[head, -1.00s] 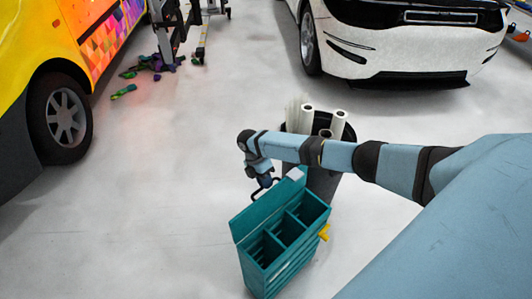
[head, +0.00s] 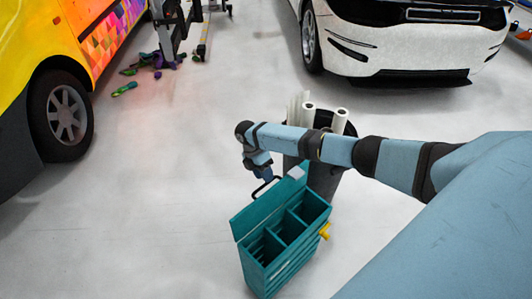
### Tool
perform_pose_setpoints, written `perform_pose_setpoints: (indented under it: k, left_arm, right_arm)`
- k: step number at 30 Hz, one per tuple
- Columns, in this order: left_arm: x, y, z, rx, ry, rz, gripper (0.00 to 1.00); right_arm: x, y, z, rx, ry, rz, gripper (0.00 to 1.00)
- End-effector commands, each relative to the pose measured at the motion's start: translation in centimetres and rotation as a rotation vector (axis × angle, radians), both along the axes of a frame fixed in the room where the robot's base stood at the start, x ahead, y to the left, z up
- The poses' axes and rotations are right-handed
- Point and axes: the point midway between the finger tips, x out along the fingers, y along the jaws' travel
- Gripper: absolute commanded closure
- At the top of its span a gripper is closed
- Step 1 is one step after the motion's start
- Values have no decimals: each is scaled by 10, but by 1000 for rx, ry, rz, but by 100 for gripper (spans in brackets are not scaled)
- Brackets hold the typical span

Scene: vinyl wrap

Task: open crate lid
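The teal crate (head: 292,270) stands on the floor at the lower middle, its divided compartments visible from above. Its lid (head: 263,211) is raised along the crate's left side, so the crate is open. A yellow part (head: 325,230) sticks out on the crate's right side. My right gripper (head: 266,188) is at the upper edge of the lid, its dark fingers spread apart with nothing seen between them. Whether a finger touches the lid is too small to tell. My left gripper is out of view.
A dark bin (head: 322,182) with white rolls (head: 308,112) stands just behind the crate, partly hidden by my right arm. A yellow vehicle (head: 25,60) is at left, a white car (head: 400,45) at back right. The floor left of the crate is clear.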

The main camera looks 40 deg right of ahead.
Motion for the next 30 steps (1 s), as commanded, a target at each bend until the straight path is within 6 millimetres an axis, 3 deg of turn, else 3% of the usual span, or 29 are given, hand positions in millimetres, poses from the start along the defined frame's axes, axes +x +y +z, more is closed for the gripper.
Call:
perform_pose_setpoints:
  k: [6,13,18,30]
  left_arm:
    - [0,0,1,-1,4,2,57]
    - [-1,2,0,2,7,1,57]
    - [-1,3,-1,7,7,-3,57]
    - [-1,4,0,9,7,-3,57]
  right_arm:
    - [26,3,48,2,-4,0,62]
    - [44,6,83,1,-1,0,62]
    - [49,6,93,1,1,0,62]
    - [50,6,94,0,1,1,62]
